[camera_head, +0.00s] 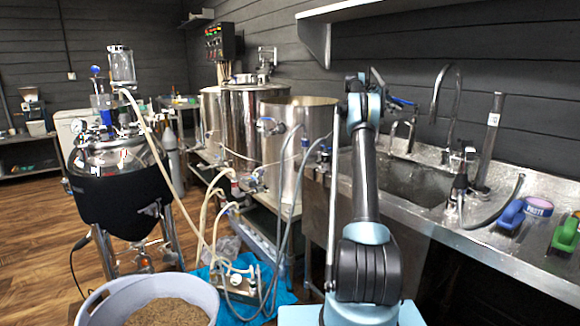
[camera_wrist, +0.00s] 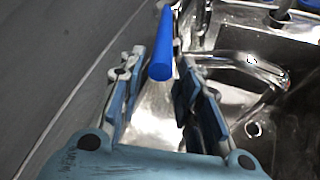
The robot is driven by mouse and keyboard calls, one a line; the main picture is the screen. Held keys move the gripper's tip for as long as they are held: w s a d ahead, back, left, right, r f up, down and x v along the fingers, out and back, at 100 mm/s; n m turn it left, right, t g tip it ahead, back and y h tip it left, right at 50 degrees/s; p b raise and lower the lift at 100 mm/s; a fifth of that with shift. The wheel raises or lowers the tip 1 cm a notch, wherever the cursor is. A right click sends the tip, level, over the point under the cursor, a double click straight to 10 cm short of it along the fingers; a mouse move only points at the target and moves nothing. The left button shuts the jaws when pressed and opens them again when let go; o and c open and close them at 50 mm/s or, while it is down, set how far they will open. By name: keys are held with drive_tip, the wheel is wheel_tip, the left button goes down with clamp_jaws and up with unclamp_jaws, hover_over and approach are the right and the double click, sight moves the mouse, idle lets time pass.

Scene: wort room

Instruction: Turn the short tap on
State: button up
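The short tap (camera_head: 405,128) stands at the back edge of the sink, partly hidden behind my arm in the head view. In the wrist view, its metal spout (camera_wrist: 245,66) curves to the right over the basin. Its blue lever (camera_wrist: 161,45) points toward the wrist camera. My gripper (camera_wrist: 162,66) is open, with one finger on each side of the blue lever and visible gaps beside it. The lever's end lies between the fingers; I cannot tell exactly how deep. In the head view my gripper (camera_head: 388,90) is small and partly hidden by the arm.
A tall gooseneck tap (camera_head: 440,95) rises to the right. The steel sink (camera_head: 415,182) lies below. A wall shelf (camera_head: 330,15) hangs above. A hose tap (camera_head: 460,180), blue tape dispenser (camera_head: 512,214) and green one (camera_head: 566,236) are on the counter. Steel kettles (camera_head: 245,120) stand left.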

drive_tip(key=s+a+f+m+t+y, duration=0.1)
drive_tip(key=s+a+m+t+y, duration=0.15)
drive_tip(key=s+a, duration=1.05)
drive_tip(key=s+a+f+m+t+y, duration=0.1)
drive_tip(key=s+a+m+t+y, duration=0.2)
drive_tip(key=s+a, duration=1.1)
drive_tip(key=s+a+f+t+y, duration=0.1)
drive_tip(key=s+a+f, duration=0.2)
drive_tip(key=s+f, duration=0.6)
drive_tip(key=s+a+f+m+t+y, duration=0.1)
drive_tip(key=s+a+f, duration=0.3)
drive_tip(key=s+f, duration=0.6)
drive_tip(key=s+a+f+m+t+y, duration=0.1)
drive_tip(key=s+a+f+y, duration=0.2)
drive_tip(key=s+f, duration=0.6)
drive_tip(key=s, duration=0.9)
drive_tip(key=shift+a+f, duration=0.3)
drive_tip(key=shift+f, duration=0.05)
drive_tip(key=shift+y, duration=0.25)
drive_tip(key=shift+w+f, duration=0.2)
drive_tip(key=shift+w, duration=0.25)
